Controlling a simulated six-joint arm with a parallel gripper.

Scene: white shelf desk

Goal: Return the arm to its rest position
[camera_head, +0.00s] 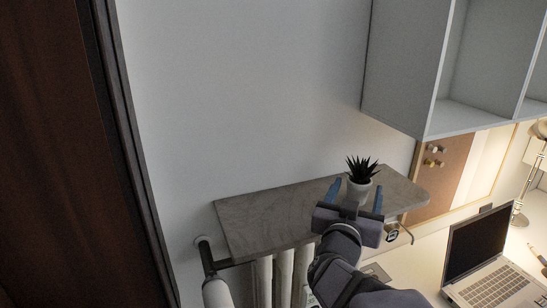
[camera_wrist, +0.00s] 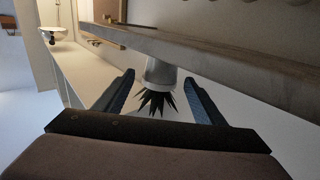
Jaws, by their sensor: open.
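My gripper (camera_head: 355,197) is open, with its two blue fingers apart on either side of a small potted plant as seen in the head view. The plant (camera_head: 361,170) has dark spiky leaves and a white pot (camera_head: 358,190). It stands upright on a grey shelf board (camera_head: 270,215). In the wrist view my gripper (camera_wrist: 160,92) shows its fingers spread. The white pot (camera_wrist: 161,72) and dark leaves (camera_wrist: 157,102) appear between and beyond them. I cannot tell whether either finger touches the pot. My arm reaches up from the bottom of the head view.
White radiator pipes (camera_head: 264,281) stand below the shelf board. An open laptop (camera_head: 485,258) and a lamp (camera_head: 524,205) are on the white desk (camera_head: 425,262) at right. White wall cabinets (camera_head: 405,65) hang above right. A dark door (camera_head: 45,150) is at left. The wall above the board is clear.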

